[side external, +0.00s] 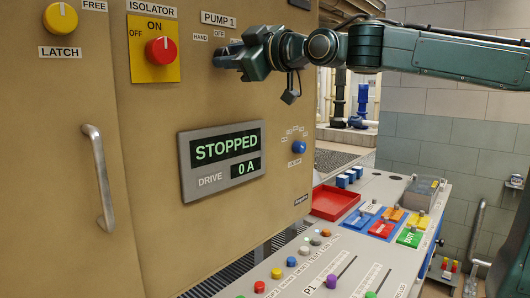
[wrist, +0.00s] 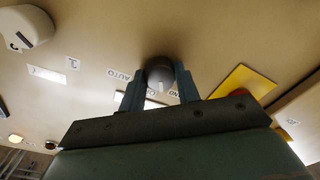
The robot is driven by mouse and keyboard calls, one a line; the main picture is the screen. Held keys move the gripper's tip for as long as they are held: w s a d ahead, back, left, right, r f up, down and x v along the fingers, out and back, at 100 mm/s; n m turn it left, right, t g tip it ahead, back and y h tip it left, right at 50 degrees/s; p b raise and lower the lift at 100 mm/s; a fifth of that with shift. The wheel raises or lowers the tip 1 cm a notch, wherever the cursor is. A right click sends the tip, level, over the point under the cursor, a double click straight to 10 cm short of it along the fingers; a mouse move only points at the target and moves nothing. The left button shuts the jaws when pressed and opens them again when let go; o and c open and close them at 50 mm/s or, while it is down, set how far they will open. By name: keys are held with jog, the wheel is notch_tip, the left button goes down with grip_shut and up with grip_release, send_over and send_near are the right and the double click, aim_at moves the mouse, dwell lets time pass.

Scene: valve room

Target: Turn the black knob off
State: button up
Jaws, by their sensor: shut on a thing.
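The black knob (wrist: 160,70) sits between the two fingers of my gripper (wrist: 160,85) in the wrist view, and the gripper is shut on it. A short pale mark shows on the knob's near side, pointing down in that view. An AUTO label (wrist: 118,75) is left of it and a partly covered HAND label is right of it. In the side view my gripper (side external: 229,57) reaches the panel under the PUMP 1 label (side external: 218,19), beside the HAND (side external: 200,38) and OFF (side external: 219,33) labels. It hides the knob there.
The display (side external: 225,148) reads STOPPED and DRIVE 0 A. A red isolator knob (side external: 161,50) on a yellow plate is close to my gripper's left. A blue knob (side external: 299,147) is below. A desk with buttons and a red tray (side external: 338,203) stands lower right.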

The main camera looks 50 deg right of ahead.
jog(key=m, duration=0.5)
jog(key=shift+m, duration=0.4)
jog(key=o, duration=1)
jog(key=shift+s, duration=0.15)
jog(key=shift+s+d+f, duration=0.15)
jog(key=shift+s, duration=3.25)
jog(key=shift+s+d+f, duration=0.1)
jog(key=shift+s, duration=3.25)
